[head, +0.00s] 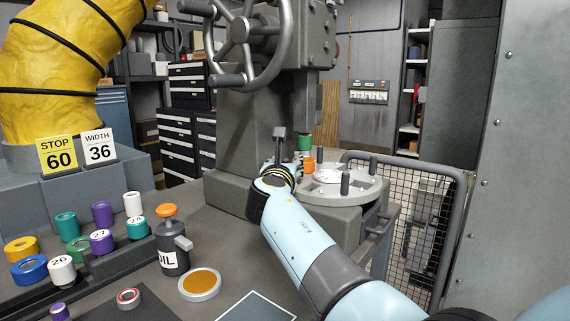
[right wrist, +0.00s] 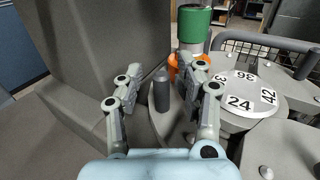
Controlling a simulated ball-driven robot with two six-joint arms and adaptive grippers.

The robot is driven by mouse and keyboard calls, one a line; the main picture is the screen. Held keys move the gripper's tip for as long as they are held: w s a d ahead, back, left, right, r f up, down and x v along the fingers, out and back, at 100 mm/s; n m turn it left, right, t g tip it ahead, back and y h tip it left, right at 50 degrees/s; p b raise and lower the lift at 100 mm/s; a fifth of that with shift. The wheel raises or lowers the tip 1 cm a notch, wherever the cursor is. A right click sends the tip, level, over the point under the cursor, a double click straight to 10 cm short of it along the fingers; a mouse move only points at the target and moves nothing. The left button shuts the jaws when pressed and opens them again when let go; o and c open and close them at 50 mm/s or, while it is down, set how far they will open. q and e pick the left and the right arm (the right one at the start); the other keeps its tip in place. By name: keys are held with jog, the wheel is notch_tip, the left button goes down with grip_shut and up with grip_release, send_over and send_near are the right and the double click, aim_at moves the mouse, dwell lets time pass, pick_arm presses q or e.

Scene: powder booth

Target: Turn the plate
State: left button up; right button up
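The plate (head: 338,192) is a round grey disc with upright dark posts near its rim, right of centre in the head view. My right gripper (right wrist: 163,82) is open at the plate's left side. One dark post (right wrist: 161,93) stands between its fingers, with a visible gap on each side. In the head view my wrist partly hides the right gripper (head: 281,160). My left gripper is out of view.
A green cylinder (right wrist: 195,22) and an orange piece (head: 309,164) stand at the plate's far side. The grey press column (head: 248,130) rises behind. A mesh guard (head: 425,225) stands to the right. An oil can (head: 172,248) and several coloured rings occupy the bench at left.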

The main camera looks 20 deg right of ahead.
jog(key=shift+d, duration=0.1)
notch_tip(320, 180, up, 10)
dwell(0.5)
dwell(0.4)
